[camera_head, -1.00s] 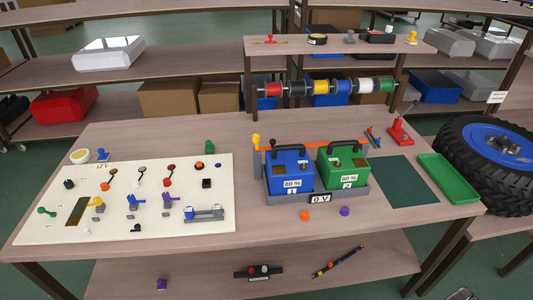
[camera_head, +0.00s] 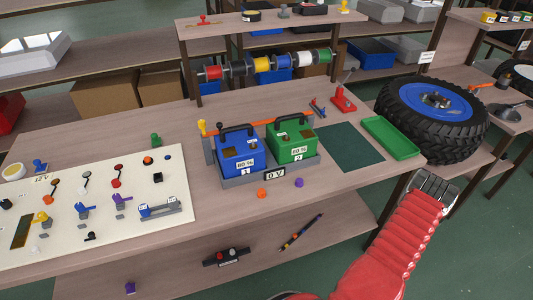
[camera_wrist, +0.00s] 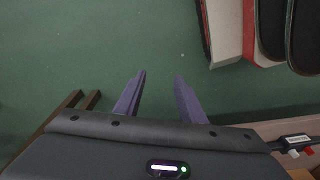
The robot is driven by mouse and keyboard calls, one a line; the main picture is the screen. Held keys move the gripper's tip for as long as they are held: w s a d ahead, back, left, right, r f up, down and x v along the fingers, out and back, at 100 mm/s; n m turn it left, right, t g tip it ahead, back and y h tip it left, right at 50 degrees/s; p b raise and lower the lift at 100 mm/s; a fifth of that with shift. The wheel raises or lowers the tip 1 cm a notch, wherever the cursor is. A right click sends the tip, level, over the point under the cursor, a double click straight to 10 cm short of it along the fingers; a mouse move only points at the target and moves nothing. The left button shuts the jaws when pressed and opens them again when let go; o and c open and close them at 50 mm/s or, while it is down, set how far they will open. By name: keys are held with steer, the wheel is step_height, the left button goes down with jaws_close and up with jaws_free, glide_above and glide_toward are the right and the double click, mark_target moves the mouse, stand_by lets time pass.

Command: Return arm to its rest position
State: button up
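My red-sleeved arm (camera_head: 400,240) shows at the lower right of the head view, in front of the table's right end. The gripper cannot be made out in the head view.
The table holds a white panel (camera_head: 70,235), blue battery (camera_head: 238,155), green battery (camera_head: 290,143) and green tray (camera_head: 390,138). A wheel (camera_head: 432,118) with blue hub stands right. The lower shelf (camera_head: 170,272) carries a black device (camera_head: 226,257), also at the wrist view's right edge (camera_wrist: 292,141).

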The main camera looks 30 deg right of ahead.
steer(key=w+d+r+g, duration=0.1)
steer(key=w+r, duration=0.2)
steer(key=r, duration=0.6)
steer(key=w+d+r+g, duration=0.1)
steer(key=w+r+g, duration=0.1)
steer(key=r, duration=0.7)
steer(key=w+a+r+m, duration=0.1)
steer(key=w+a+r, duration=0.25)
steer(key=r, duration=0.55)
steer(key=w+a+r, duration=0.3)
steer(key=a+r, duration=0.1)
steer(key=r, duration=0.5)
steer(key=w+a+r+n+t, duration=0.2)
steer(key=a+r+n+t, duration=0.1)
steer(key=a+r, duration=1.3)
steer(key=w+a+r+n+t, duration=0.2)
steer(key=a+r+n+t, duration=0.1)
steer(key=a+r, duration=1.4)
steer(key=shift+a+t, duration=0.6)
steer(key=shift+a, duration=0.45)
steer(key=shift+w, duration=0.1)
